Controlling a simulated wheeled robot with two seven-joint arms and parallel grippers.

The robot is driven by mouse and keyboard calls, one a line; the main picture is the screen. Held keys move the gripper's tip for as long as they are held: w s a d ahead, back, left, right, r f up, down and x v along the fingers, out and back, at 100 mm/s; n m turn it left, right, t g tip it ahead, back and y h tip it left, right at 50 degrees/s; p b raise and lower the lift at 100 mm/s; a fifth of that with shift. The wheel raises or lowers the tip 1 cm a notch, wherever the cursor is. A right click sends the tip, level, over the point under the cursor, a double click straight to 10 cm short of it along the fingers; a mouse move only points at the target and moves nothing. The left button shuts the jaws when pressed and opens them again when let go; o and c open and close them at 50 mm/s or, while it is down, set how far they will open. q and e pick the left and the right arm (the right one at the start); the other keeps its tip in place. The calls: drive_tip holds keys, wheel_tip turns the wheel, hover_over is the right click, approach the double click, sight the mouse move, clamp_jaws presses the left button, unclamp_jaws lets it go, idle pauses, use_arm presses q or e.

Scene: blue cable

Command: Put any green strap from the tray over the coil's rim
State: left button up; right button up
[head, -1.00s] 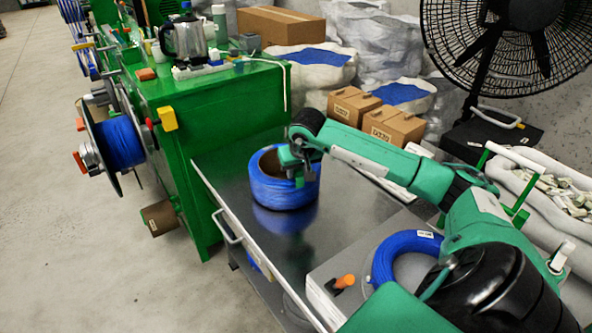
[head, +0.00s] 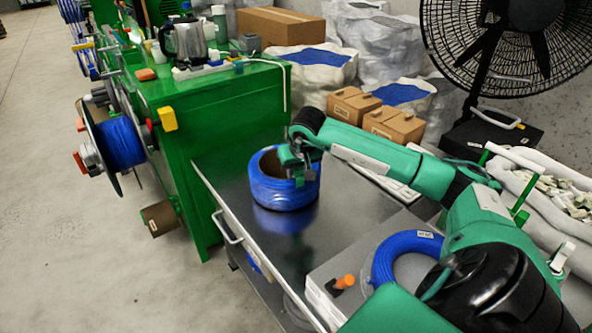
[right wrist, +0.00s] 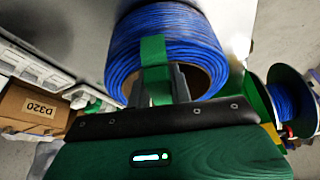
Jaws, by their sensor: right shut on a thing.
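The blue coil (head: 270,190) lies flat on the dark metal table; it also fills the top of the right wrist view (right wrist: 175,30). My right gripper (head: 297,170) is at the coil's near right rim, its fingers (right wrist: 166,88) shut on a green strap (right wrist: 153,55). In the right wrist view the strap lies across the coil's rim, with its lower end between the fingers near the core opening. Whether its far end hangs free is hidden. A pale tray with green pieces (right wrist: 88,102) shows at left in the right wrist view. My left gripper is out of view.
A green machine (head: 225,130) stands left of the metal table (head: 300,250). Cardboard boxes (head: 393,124) and white sacks are behind. Another blue coil (head: 400,250) lies at the table's near right. The table's front middle is clear.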

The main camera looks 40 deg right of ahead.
idle(0.3)
drive_tip(key=shift+f, duration=0.15)
idle(0.3)
drive_tip(key=shift+f+b, duration=0.55)
drive_tip(key=shift+b, duration=0.05)
drive_tip(key=shift+r, duration=0.25)
drive_tip(key=shift+r+p, duration=0.4)
drive_tip(key=shift+r, duration=0.05)
drive_tip(key=shift+f+b, duration=0.3)
drive_tip(key=shift+f, duration=0.15)
idle(0.8)
drive_tip(key=o, duration=0.6)
